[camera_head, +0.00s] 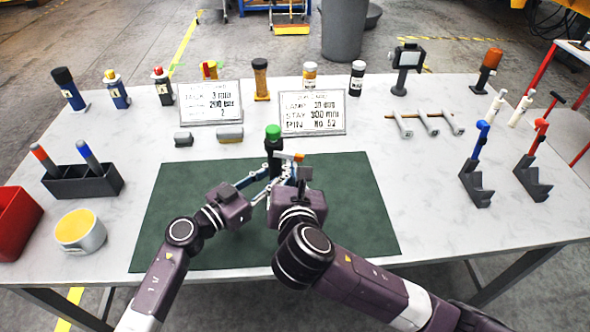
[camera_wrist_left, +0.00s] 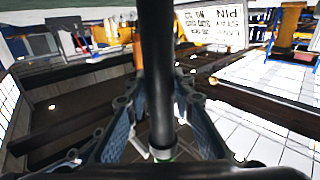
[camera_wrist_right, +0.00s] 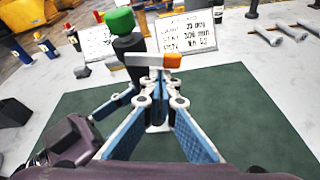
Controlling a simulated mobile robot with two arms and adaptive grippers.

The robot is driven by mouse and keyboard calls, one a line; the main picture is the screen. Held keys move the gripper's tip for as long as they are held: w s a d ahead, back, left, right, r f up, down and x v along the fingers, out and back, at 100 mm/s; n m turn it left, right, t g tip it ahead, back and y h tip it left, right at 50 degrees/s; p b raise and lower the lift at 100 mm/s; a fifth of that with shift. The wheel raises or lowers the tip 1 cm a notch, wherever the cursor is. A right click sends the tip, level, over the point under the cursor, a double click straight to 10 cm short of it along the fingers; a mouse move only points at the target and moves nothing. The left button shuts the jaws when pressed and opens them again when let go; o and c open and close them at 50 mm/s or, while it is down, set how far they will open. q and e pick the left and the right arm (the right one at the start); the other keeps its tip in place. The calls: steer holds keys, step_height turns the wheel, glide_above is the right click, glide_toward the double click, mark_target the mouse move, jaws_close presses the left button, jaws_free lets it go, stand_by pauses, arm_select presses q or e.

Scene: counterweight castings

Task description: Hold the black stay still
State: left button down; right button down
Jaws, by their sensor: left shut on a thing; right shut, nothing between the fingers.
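A black upright stay with a green cap (camera_head: 273,143) stands at the back edge of the green mat. It also shows in the right wrist view (camera_wrist_right: 128,45), and a black rod (camera_wrist_left: 158,75) runs between the fingers in the left wrist view. My left gripper (camera_head: 267,176) is shut on the black stay, below its cap. My right gripper (camera_head: 291,168) is shut and empty, close beside the stay. A white bar with an orange end (camera_wrist_right: 145,61) lies across the view just beyond the right fingertips; I cannot tell whether they touch. The stay's foot is largely hidden.
The green mat (camera_head: 350,215) is otherwise bare. Two printed signs (camera_head: 211,103) (camera_head: 313,113) stand behind it, with two grey castings (camera_head: 230,134) (camera_head: 184,139) at the left. A black holder (camera_head: 85,183) and white cup (camera_head: 80,231) stand left; blue-handled (camera_head: 477,178) and red-handled (camera_head: 534,172) stands are right.

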steer(key=shift+a, duration=0.25)
step_height(320, 180, down, 4)
steer(key=v, duration=1)
steer(key=shift+a, duration=0.45)
